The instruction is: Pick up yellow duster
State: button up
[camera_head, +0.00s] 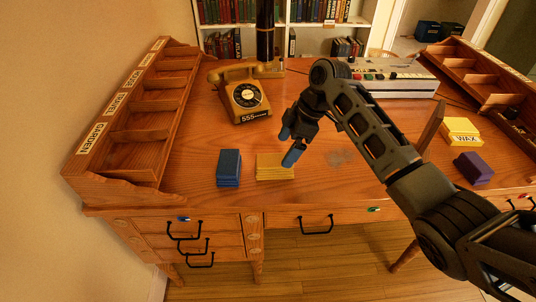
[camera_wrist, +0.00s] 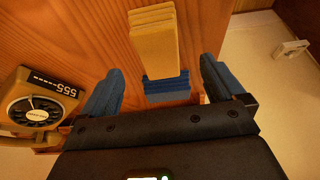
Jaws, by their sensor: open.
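The yellow duster (camera_head: 275,168) looks like a flat folded stack and lies near the front edge of the desk, right of a blue folded stack (camera_head: 229,168). My gripper (camera_head: 289,143) is open and empty, above the desk close to the duster's upper right side in the head view. In the wrist view the yellow duster (camera_wrist: 153,38) is at the top centre, with the blue stack (camera_wrist: 167,87) just below it, between the two blue fingers in the picture. The duster is apart from both fingers there.
A yellow rotary telephone (camera_head: 246,98) stands behind the duster. A wooden pigeonhole rack (camera_head: 147,117) lines the left side. At the right are a yellow block labelled WAX (camera_head: 462,131) and a purple stack (camera_head: 473,168). The desk is bare just right of the duster.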

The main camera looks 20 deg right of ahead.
aim_at(276, 159)
jog(key=shift+w+f, duration=0.1)
jog(key=shift+w, duration=0.15)
jog(key=shift+a+f, duration=0.15)
jog(key=shift+f, duration=0.15)
jog(key=p+x, duration=0.1)
jog(key=x, duration=0.5)
jog(key=shift+a+r, duration=0.1)
jog(key=shift+a, duration=0.1)
jog(key=shift+a+f, duration=0.15)
jog(key=shift+f, duration=0.25)
jog(key=shift+f, duration=0.2)
jog(key=shift+c, duration=0.2)
jog(key=c, duration=1.2)
jog(key=shift+c, duration=0.2)
jog(key=shift+r, duration=0.1)
